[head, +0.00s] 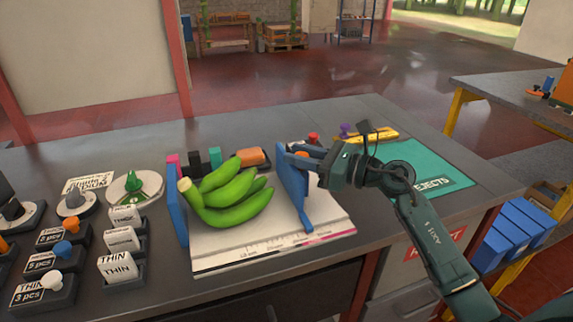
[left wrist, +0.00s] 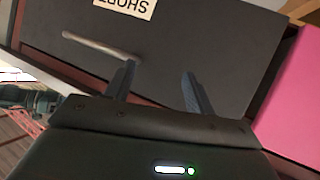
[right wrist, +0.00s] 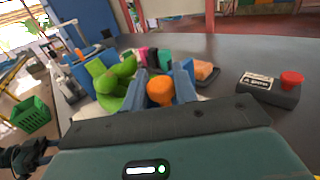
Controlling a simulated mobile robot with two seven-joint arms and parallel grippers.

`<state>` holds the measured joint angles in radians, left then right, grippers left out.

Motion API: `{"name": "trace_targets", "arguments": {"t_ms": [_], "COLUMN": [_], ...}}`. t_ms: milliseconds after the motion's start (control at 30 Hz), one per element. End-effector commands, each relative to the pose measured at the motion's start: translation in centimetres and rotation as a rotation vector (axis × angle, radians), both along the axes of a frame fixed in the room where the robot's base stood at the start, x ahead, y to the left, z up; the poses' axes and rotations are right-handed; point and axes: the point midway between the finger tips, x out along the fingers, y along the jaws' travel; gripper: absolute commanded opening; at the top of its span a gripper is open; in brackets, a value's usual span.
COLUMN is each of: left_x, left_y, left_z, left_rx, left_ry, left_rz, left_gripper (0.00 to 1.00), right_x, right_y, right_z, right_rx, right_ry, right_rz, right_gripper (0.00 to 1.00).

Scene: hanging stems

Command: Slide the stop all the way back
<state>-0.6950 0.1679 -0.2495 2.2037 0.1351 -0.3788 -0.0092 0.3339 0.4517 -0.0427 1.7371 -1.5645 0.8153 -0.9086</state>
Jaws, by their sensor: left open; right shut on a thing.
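The blue stop (head: 292,188) stands upright on the white measuring board (head: 330,226), right of a bunch of green bananas (head: 232,198). A gap of board lies between stop and bananas. My right gripper (head: 299,156) is shut on the stop's orange knob, which shows between its fingers in the right wrist view (right wrist: 160,91). The bananas also show there (right wrist: 112,82). A blue upright end plate (head: 177,205) stands at the board's left end. My left gripper (left wrist: 159,73) is open and empty before a dark drawer front; it is outside the head view.
Right of the board lie a teal REJECTS mat (head: 425,172) and a yellow tool (head: 375,136). Knobs and label blocks (head: 120,240) crowd the left. A box with a red button (right wrist: 290,80) stands nearby. The drawer handle (left wrist: 100,45) is close to my left gripper.

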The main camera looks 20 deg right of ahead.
Motion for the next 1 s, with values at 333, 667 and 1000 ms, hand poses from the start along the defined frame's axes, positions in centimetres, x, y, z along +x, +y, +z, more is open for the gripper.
{"name": "trace_targets", "arguments": {"t_ms": [333,667,1000], "left_x": [-0.9,-0.8,-0.8], "left_y": [1.3,1.3,1.3], "left_z": [0.6,0.8,0.8], "left_rx": [0.000,0.001,0.002], "left_ry": [-0.099,-0.099,-0.099], "left_rz": [0.030,0.030,0.031], "left_gripper": [0.55,0.55,0.55], "right_x": [0.2,0.2,0.2], "right_y": [-5.0,-5.0,-4.9], "right_z": [-0.2,-0.1,0.0], "right_rx": [-0.001,0.000,-0.001], "right_ry": [0.000,0.001,-0.001], "right_rz": [-0.002,-0.001,-0.002], "right_gripper": [0.00,0.34,0.48]}}
